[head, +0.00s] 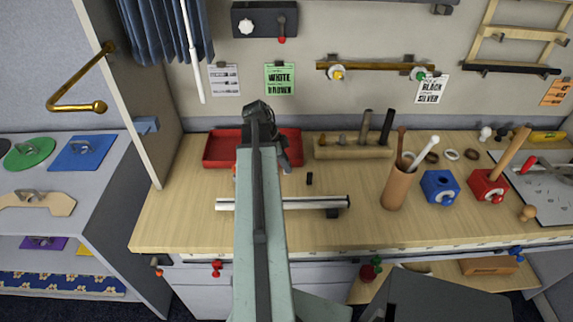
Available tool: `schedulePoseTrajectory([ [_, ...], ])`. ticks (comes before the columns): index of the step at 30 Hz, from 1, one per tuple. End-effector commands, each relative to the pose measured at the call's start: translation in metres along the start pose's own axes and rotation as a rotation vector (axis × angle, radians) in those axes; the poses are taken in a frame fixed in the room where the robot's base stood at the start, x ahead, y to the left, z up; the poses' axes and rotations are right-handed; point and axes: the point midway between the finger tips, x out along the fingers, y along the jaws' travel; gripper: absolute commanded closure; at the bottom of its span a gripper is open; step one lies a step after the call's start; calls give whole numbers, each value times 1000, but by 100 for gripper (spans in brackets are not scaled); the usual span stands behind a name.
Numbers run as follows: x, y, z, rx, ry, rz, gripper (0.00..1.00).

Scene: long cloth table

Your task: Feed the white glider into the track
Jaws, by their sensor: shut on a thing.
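A pale track (285,203) lies left to right on the wooden table, with a dark block under its right end. My arm reaches over the middle of it and hides part of it. My gripper (284,160) is beyond the track, by the front right of the red tray (222,149). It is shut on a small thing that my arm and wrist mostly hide. I cannot make out the white glider anywhere in this view.
A small black block (309,179) stands beyond the track. A wooden rack of pegs (352,152), a tool cup (395,190), a blue block (439,187) and a red block (487,186) stand to the right. The table's front left is clear.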

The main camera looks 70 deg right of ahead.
Motion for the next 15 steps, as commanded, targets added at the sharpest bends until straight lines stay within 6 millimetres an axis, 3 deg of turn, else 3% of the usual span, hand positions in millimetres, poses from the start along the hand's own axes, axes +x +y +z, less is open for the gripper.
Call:
schedulePoseTrajectory([
  [15,30,0,13,-1,0,0,100],
])
